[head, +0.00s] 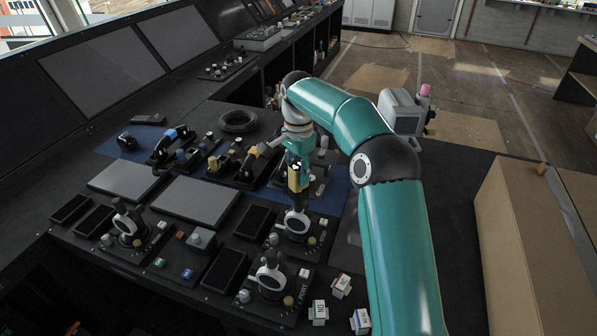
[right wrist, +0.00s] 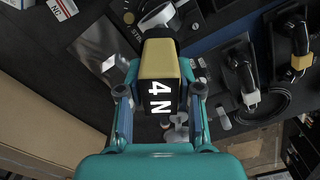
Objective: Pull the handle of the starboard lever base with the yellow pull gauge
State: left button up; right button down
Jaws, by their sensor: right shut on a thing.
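The yellow pull gauge (head: 294,181) is upright in my right gripper (head: 298,160), which is shut on it. In the right wrist view the gauge (right wrist: 159,62) sits between both fingers of the gripper (right wrist: 159,95), and its dark display reads "4 N". The starboard lever base (head: 298,228) is right below the gauge. Its handle (head: 297,208) meets the gauge's lower end in the head view; whether they are hooked together I cannot tell. In the right wrist view the base shows only partly behind the gauge. My left gripper is out of view.
The lever base marked PORT (head: 270,278) stands in front, and another lever base (head: 128,225) stands at left. White label blocks (head: 341,286) lie at the front right. A blue mat (head: 335,187) with hand tools lies behind. A cardboard-coloured box (head: 530,250) stands at right.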

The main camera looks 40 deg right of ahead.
jog(key=shift+f, duration=0.2)
jog(key=shift+f+b, duration=0.8)
jog(key=shift+f, duration=0.35)
jog(key=shift+f, duration=0.15)
jog(key=shift+w+a+p, duration=0.4)
jog(key=shift+w+p, duration=0.35)
jog(key=shift+p, duration=0.1)
jog(key=shift+s+d+f+b, duration=0.1)
jog(key=shift+s+d+b, duration=0.2)
jog(key=shift+s+b, duration=0.3)
dwell(0.5)
jog(key=shift+p, duration=0.3)
dwell(0.3)
jog(key=shift+r, duration=0.2)
